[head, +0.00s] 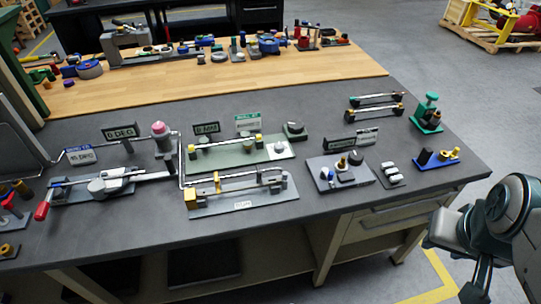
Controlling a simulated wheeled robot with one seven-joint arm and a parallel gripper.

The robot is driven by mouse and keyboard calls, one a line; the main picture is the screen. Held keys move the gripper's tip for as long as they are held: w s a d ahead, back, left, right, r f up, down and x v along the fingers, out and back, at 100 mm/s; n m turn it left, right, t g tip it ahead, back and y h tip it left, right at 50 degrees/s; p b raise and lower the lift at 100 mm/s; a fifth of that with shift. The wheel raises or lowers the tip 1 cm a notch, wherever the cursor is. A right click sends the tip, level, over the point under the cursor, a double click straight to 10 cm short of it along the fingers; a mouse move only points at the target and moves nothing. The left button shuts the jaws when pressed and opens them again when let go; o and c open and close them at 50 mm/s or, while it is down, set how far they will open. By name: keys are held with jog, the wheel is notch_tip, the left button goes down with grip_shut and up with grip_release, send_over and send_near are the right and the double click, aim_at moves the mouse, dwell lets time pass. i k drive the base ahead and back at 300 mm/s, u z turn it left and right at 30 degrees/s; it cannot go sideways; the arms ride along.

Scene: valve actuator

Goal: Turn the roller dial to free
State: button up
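A green plate (236,150) lies on the dark table mat. It bears a silver rod (222,141) on yellow and black supports and a round grey dial (278,148) on a pale square at its right end. This looks like the roller dial, but its setting and lettering are too small to read. A small green block with a round grey knob (295,127) stands just behind it. My arm shows at the lower right, beyond the table's right edge and far from the dial. My gripper (478,280) is only partly visible there; its fingertips are not clear.
A second rod fixture (237,194) lies in front of the green plate. A grey clamp with a red handle (42,210) is at left. Small fixtures (340,170) stand at right. Small signs (248,122) stand behind the plate.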

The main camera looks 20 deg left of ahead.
aim_at(279, 147)
jog(key=z, duration=0.1)
jog(key=k, duration=0.1)
jog(key=u, duration=1)
jog(key=i, duration=1)
